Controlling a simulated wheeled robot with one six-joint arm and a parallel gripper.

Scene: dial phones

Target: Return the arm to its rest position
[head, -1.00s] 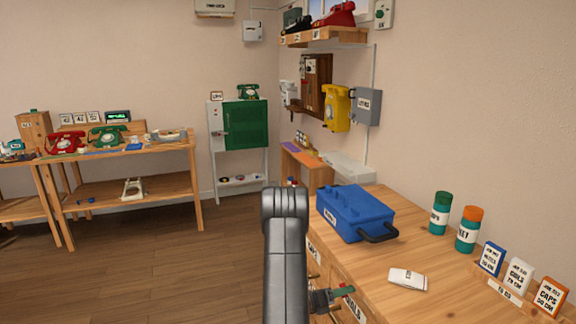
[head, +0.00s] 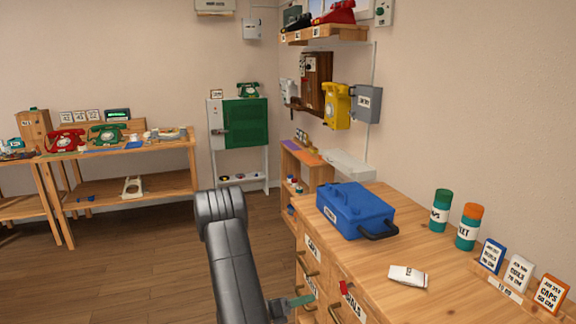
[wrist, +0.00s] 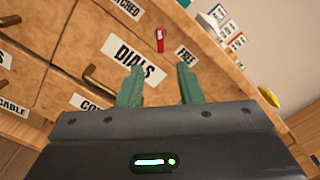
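My arm (head: 228,250) rises in front of the wooden drawer cabinet in the head view. My gripper (wrist: 158,80) shows two green fingers spread apart in the wrist view, with nothing between them. It is in front of the drawer fronts, near the label reading DIALS (wrist: 134,58). In the head view only a small green part of the gripper (head: 300,301) shows beside the cabinet; the rest is hidden by my arm or out of frame.
The drawer cabinet (head: 440,235) stands close at right, with protruding handles (wrist: 98,78) and a small red piece (wrist: 160,40) on its front. A blue toolbox (head: 355,208) and a white packet (head: 407,277) are on top. Floor (head: 150,270) at left is clear.

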